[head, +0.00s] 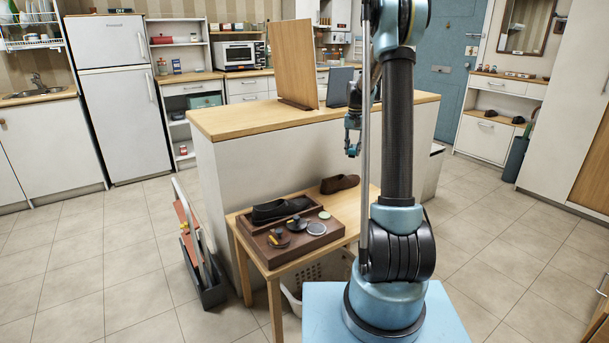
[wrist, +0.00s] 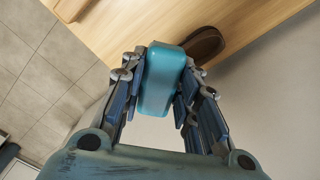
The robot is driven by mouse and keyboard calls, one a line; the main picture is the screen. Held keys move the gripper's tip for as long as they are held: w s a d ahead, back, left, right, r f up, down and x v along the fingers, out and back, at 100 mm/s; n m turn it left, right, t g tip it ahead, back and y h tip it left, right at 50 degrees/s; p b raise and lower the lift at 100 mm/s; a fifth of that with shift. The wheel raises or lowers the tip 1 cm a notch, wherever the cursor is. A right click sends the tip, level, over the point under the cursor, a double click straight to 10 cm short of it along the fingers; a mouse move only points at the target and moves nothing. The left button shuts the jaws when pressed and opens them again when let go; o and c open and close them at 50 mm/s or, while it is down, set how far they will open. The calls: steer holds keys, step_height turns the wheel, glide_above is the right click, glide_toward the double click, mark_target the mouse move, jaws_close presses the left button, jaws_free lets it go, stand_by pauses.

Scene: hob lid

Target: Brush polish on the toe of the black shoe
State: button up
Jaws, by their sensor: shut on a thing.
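The black shoe (head: 278,209) lies in the back of a dark wooden tray (head: 302,246) on a small wooden table (head: 262,262). Round tins or lids and small handled items lie in front of the shoe, too small to tell apart. My gripper (head: 352,138) is above and behind the table, beside the white counter, away from the shoe. In the wrist view my gripper (wrist: 163,78) is shut on a teal rounded block (wrist: 163,85). I cannot tell if it is a brush; no bristles show. The black shoe is not clearly visible in the wrist view.
A brown shoe (head: 340,184) lies at the back of the table; it also shows beyond my fingers (wrist: 206,45). The white counter (head: 236,175) stands behind. A board (head: 296,60) stands on it. A white basket (head: 325,272) is under the table.

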steer(key=shift+a, duration=0.25)
steer(key=s+a+f+n, duration=0.2)
steer(key=s+a+n, duration=0.4)
steer(key=a, duration=0.5)
steer(key=n+g+y, duration=0.1)
steer(key=n, duration=0.3)
glide_toward(300, 201)
steer(key=shift+s+a+f, duration=0.1)
steer(key=shift+s+f, duration=0.05)
steer(key=shift+f, duration=1.95)
steer(key=shift+s+a+f, duration=0.1)
steer(key=shift+a+f, duration=0.05)
steer(key=shift+f, duration=0.75)
